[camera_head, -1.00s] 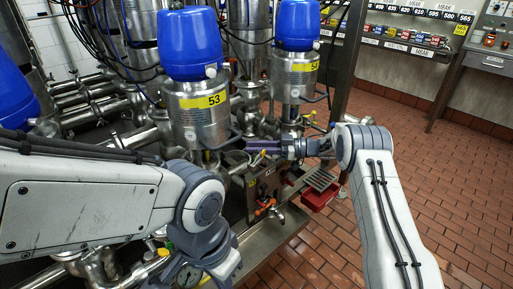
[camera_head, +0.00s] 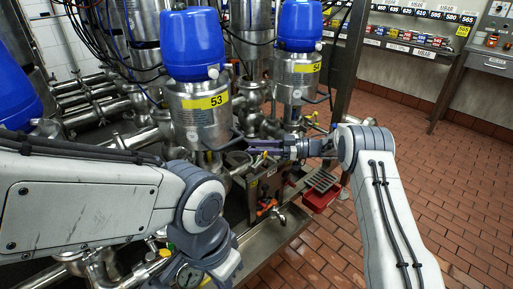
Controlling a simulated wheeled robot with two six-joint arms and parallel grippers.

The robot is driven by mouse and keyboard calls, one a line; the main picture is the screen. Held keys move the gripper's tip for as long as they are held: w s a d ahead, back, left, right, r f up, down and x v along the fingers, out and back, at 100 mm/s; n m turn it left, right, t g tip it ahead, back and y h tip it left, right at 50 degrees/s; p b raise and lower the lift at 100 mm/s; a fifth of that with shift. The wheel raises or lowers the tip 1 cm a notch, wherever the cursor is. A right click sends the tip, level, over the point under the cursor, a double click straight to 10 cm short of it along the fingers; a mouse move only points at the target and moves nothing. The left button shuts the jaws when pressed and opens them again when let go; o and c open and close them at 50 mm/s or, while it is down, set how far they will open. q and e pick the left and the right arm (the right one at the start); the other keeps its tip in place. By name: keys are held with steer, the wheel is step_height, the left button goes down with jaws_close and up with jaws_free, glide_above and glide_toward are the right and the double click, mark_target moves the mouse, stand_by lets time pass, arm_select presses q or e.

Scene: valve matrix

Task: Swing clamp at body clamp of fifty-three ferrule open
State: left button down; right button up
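The valve marked 53 (camera_head: 200,118) is a steel cylinder with a blue cap (camera_head: 190,45) and a yellow label, standing upright left of centre. A dark bent handle (camera_head: 238,136) shows at its lower right side. The body clamp and ferrule under the valve are too small and partly hidden to make out. My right gripper (camera_head: 257,147) reaches in from the right, its dark fingers pointing left beside the lower part of valve 53. Whether they touch anything, or how far apart they are, I cannot tell.
The valve marked 54 (camera_head: 297,80) stands to the right, behind my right gripper. A red bin (camera_head: 321,197) sits right of the steel trough (camera_head: 268,238). The tiled floor (camera_head: 455,190) at right is clear.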

steer(key=d, duration=1)
steer(key=shift+s+d, duration=0.25)
steer(key=shift+f, duration=0.1)
